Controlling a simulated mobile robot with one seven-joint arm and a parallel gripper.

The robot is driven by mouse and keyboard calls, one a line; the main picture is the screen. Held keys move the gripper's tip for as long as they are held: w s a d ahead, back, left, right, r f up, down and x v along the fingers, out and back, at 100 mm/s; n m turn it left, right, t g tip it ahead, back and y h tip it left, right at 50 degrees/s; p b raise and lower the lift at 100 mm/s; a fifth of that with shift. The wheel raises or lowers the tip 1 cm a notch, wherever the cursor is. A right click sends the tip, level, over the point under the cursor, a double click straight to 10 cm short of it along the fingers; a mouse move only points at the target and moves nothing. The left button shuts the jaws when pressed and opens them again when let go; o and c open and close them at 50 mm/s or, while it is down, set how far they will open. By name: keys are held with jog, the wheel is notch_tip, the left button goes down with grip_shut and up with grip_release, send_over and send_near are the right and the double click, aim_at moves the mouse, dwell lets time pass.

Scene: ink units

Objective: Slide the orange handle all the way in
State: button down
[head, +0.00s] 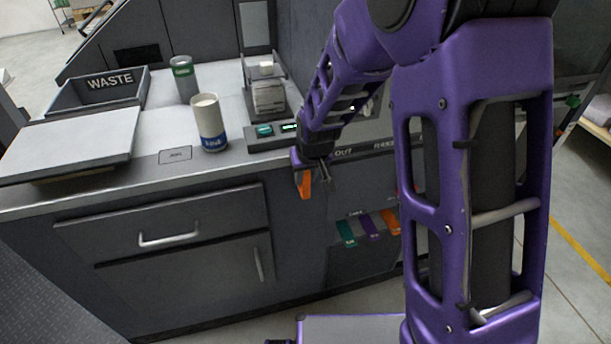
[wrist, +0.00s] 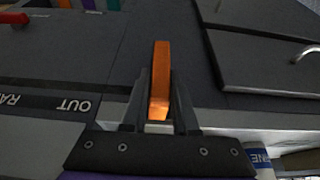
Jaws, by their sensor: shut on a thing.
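In the wrist view the orange handle (wrist: 162,65) stands between the two dark fingers of my gripper (wrist: 160,88). My gripper (head: 313,168) is shut on it at the counter's front edge. The far part of the handle shows past the fingertips.
Green, purple and orange tabs (head: 370,229) hang in a recess below right. A red handle (wrist: 15,18) is off to one side. A closed drawer (head: 165,220) is at left. On the counter stand a white-and-blue cup (head: 209,125), a green can (head: 184,78) and a WASTE bin (head: 98,88).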

dwell(0.3)
jog(key=w+d, duration=0.3)
jog(key=d, duration=1)
jog(key=w+d, duration=0.4)
jog(key=d, duration=0.9)
jog(key=w+d, duration=0.4)
jog(key=d, duration=0.9)
jog(key=shift+p, duration=0.35)
jog(key=shift+w+r, duration=0.1)
jog(key=shift+r, duration=0.05)
jog(key=c, duration=0.7)
grip_release()
jog(key=shift+d, duration=0.1)
jog(key=p+v, duration=0.1)
jog(key=v, duration=1.6)
jog(key=shift+s, duration=0.2)
